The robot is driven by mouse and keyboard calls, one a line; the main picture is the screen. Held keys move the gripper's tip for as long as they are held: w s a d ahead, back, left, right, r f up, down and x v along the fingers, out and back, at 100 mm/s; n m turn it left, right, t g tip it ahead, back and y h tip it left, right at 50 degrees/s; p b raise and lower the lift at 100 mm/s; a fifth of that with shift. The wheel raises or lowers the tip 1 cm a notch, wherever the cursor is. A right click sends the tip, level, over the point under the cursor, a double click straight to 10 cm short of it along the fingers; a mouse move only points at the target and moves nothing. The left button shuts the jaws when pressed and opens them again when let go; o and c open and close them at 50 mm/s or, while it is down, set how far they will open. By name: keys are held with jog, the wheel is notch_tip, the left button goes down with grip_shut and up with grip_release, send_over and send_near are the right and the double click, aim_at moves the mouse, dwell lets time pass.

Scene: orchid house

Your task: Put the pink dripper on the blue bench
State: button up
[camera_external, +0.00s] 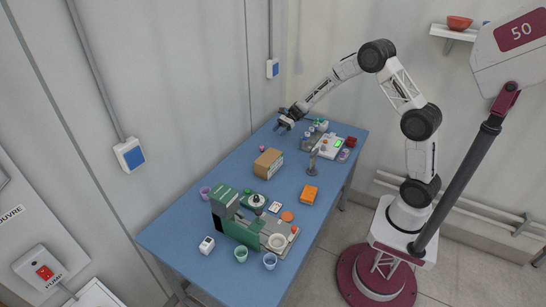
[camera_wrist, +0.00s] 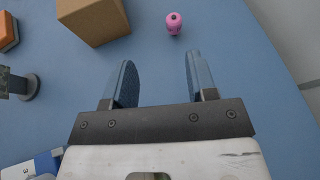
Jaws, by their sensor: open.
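The pink dripper (camera_wrist: 174,22) stands on the blue bench (camera_wrist: 155,60) in the wrist view, beyond my fingertips and a little to the right of the gap's middle. It also shows as a small pink spot in the external view (camera_external: 262,148), near the bench's wall-side edge. My gripper (camera_wrist: 158,75) is open and empty above the bench, with both fingers apart and not touching the dripper. In the external view my gripper (camera_external: 284,124) hangs over the far end of the blue bench (camera_external: 180,230).
A cardboard box (camera_external: 268,163) stands near the dripper. An orange block (camera_external: 309,195) and a grey stand (camera_external: 312,163) are to its right. A green machine (camera_external: 228,217) with several cups fills the near end. A scale (camera_external: 328,146) and small jars crowd the far right.

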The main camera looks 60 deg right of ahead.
jog(key=s+a+r+n+g+h, duration=0.25)
jog(key=s+a+r+n, duration=0.25)
jog(key=s+r, duration=0.6)
jog(key=s+a+r+n+g+h, duration=0.1)
jog(key=s+a+r+n+h, duration=0.35)
jog(key=s, duration=0.95)
jog(key=s+r+n+h, duration=0.1)
jog(key=s+n+h, duration=0.1)
jog(key=s, duration=0.7)
jog(key=s+d+r+n+t+h, duration=0.1)
jog(key=s+r+n, duration=0.1)
jog(key=s+n, duration=0.3)
jog(key=s+r+n+t+h, duration=0.1)
jog(key=s+n, duration=0.3)
jog(key=s, duration=1)
jog(key=shift+d+r+h, duration=0.35)
jog(key=shift+r+h, duration=0.2)
jog(key=shift+h, duration=0.25)
